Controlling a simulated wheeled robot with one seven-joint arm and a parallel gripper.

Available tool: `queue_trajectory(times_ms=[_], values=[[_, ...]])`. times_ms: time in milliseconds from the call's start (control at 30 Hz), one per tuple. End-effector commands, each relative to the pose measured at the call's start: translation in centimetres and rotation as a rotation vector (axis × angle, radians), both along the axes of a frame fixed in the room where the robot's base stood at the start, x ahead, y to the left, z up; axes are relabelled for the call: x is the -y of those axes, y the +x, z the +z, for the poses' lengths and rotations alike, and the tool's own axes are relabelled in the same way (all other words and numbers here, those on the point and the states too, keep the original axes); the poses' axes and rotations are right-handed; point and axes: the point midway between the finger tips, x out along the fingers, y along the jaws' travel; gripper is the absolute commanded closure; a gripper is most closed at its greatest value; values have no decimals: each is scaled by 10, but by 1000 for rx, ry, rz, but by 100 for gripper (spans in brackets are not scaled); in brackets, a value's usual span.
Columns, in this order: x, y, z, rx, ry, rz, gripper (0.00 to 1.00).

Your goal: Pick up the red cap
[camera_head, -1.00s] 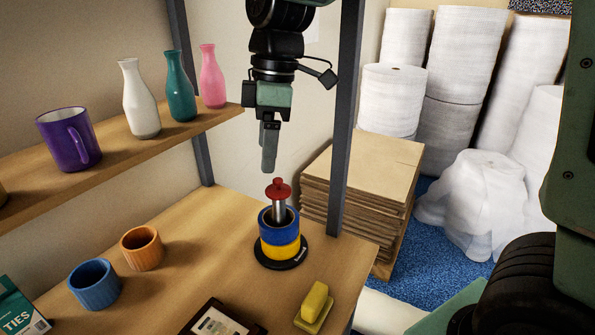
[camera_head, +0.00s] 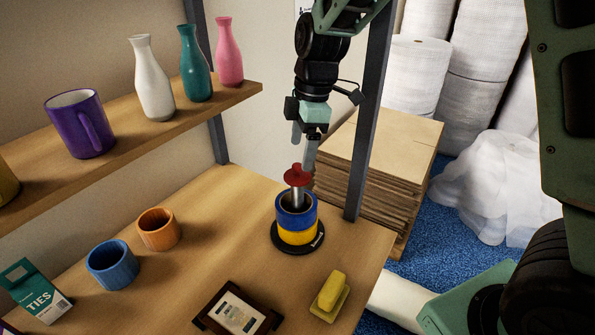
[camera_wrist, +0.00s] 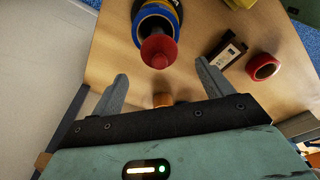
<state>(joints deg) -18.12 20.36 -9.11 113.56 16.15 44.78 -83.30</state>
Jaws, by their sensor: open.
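The red cap (camera_head: 298,175) sits on top of a metal post that stands inside a blue tape roll (camera_head: 290,217) and a yellow one (camera_head: 300,238), stacked on a round black base (camera_head: 284,247). In the head view my gripper (camera_head: 303,150) points down just above the cap, and one finger overlaps the cap's upper edge. In the wrist view my gripper (camera_wrist: 162,70) is open and empty. There the cap (camera_wrist: 158,49) lies between the lines of the two fingers, slightly beyond the tips. I cannot tell any contact.
A grey shelf post (camera_head: 368,130) stands close right of my gripper. The shelf (camera_head: 200,113) at left carries a mug and bottles.

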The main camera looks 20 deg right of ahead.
Motion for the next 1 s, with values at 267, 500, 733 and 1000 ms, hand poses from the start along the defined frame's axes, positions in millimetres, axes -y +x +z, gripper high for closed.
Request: queue_trajectory(times_ms=[267,500,733,1000], values=[[-3,0,-25,-6,-2,-2,21],[-7,2,-53,-2,-1,-1,21],[-7,2,-55,0,1,-1,21],[-7,2,-55,0,1,-1,68]])
